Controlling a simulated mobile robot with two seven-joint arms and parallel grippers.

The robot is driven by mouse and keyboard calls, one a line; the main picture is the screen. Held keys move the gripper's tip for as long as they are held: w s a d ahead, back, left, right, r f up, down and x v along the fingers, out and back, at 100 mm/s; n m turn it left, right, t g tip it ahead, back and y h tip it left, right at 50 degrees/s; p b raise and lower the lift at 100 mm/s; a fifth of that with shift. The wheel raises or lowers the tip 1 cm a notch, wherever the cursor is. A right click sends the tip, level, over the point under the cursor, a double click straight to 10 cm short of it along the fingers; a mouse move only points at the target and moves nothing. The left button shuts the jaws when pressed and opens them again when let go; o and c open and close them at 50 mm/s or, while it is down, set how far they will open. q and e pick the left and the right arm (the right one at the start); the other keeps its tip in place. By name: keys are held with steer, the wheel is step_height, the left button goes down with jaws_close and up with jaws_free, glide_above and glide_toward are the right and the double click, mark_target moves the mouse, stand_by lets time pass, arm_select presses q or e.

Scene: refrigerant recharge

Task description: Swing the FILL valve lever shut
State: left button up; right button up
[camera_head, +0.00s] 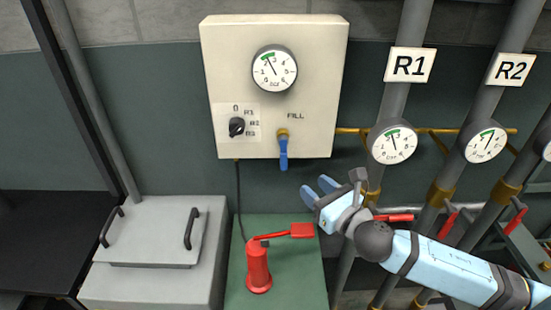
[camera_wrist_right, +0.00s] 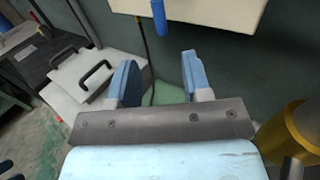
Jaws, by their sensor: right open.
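The FILL valve lever (camera_head: 283,152) is blue and hangs straight down from a brass valve (camera_head: 282,133) under the FILL label on the cream panel (camera_head: 225,60). Its lower end also shows at the top of the right wrist view (camera_wrist_right: 159,18). My right gripper (camera_head: 317,188) is open and empty, with its blue fingers spread. It sits below and to the right of the lever, apart from it. In the right wrist view the lever end lies beyond the gap between the fingers (camera_wrist_right: 160,62). My left gripper does not show in the head view.
The panel has a round gauge (camera_head: 274,69) and a black selector knob (camera_head: 236,127). A red hand pump (camera_head: 258,268) stands on a green surface below. A grey box (camera_head: 150,235) with a handled lid is at left. Pipes with gauges, labelled R1 (camera_head: 410,65) and R2 (camera_head: 511,69), rise at right.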

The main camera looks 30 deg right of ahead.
mark_target(286, 163)
steer(key=w, duration=0.4)
steer(key=w+a+p, duration=0.1)
steer(key=w, duration=0.7)
steer(key=shift+w+a, duration=0.25)
steer(key=shift+a, duration=0.15)
jaws_close()
